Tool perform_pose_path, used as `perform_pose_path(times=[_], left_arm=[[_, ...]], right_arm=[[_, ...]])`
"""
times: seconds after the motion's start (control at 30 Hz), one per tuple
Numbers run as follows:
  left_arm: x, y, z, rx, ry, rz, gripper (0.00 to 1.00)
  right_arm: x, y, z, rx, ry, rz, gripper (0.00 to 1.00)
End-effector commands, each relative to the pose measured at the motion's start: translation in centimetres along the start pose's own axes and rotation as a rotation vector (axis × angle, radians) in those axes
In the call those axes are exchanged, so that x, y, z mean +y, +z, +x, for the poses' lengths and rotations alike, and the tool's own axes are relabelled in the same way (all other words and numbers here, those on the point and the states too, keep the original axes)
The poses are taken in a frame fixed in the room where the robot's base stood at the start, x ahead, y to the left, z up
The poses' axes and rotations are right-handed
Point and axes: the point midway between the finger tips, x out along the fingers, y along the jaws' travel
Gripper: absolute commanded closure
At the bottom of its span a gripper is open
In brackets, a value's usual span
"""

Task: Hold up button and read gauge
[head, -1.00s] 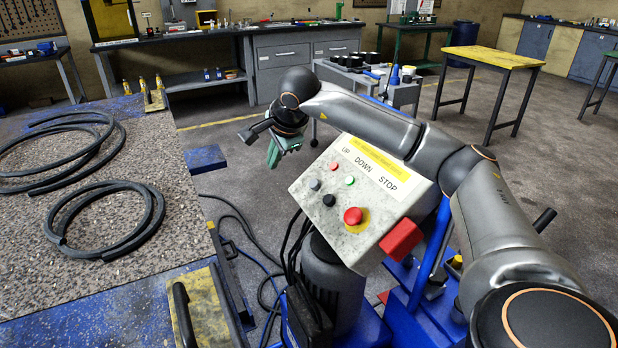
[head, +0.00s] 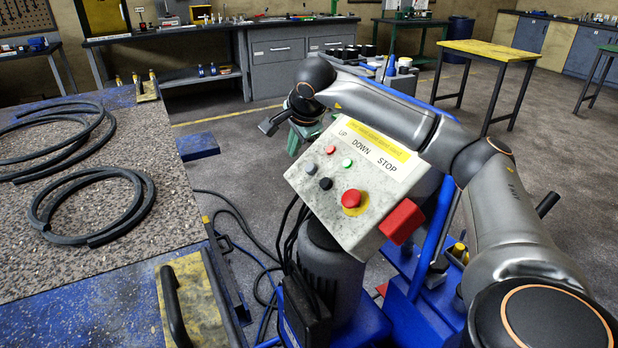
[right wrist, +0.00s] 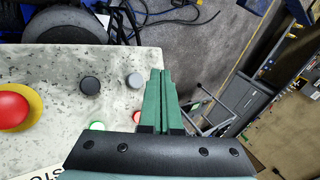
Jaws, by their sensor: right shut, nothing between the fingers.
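The pale control panel (head: 375,215) stands tilted on its post, labelled UP, DOWN and STOP. It carries a small red button (head: 330,150), a green button (head: 347,162), a grey button (head: 310,169), a black button (head: 325,183) and a large red stop button (head: 351,198) on yellow. Which small button is UP is unclear. My right gripper (head: 296,136) is beyond the panel's upper left edge, partly hidden by it. In the right wrist view its green fingers (right wrist: 161,74) are shut and empty, beside the grey button (right wrist: 134,80). My left gripper and any gauge are out of view.
A red box (head: 401,221) is fixed to the panel's right side. Dark cables hang by the post. A gravel-topped platform (head: 60,245) with black hoses (head: 93,207) lies at left. A trolley (head: 400,85) and yellow-topped table (head: 490,49) stand behind on open floor.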

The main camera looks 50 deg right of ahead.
Motion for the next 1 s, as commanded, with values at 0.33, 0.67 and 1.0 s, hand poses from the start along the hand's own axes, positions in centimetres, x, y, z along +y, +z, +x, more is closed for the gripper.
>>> perform_pose_path(times=[0.33,0.67,1.0], left_arm=[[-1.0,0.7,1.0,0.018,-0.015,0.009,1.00],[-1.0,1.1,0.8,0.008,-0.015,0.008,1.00],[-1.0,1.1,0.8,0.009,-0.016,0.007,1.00]], right_arm=[[1.8,-1.8,2.5,0.000,0.001,0.001,1.00],[1.9,-1.9,2.6,0.000,0.000,0.000,1.00],[1.9,-1.9,2.6,0.000,0.000,0.000,1.00]])
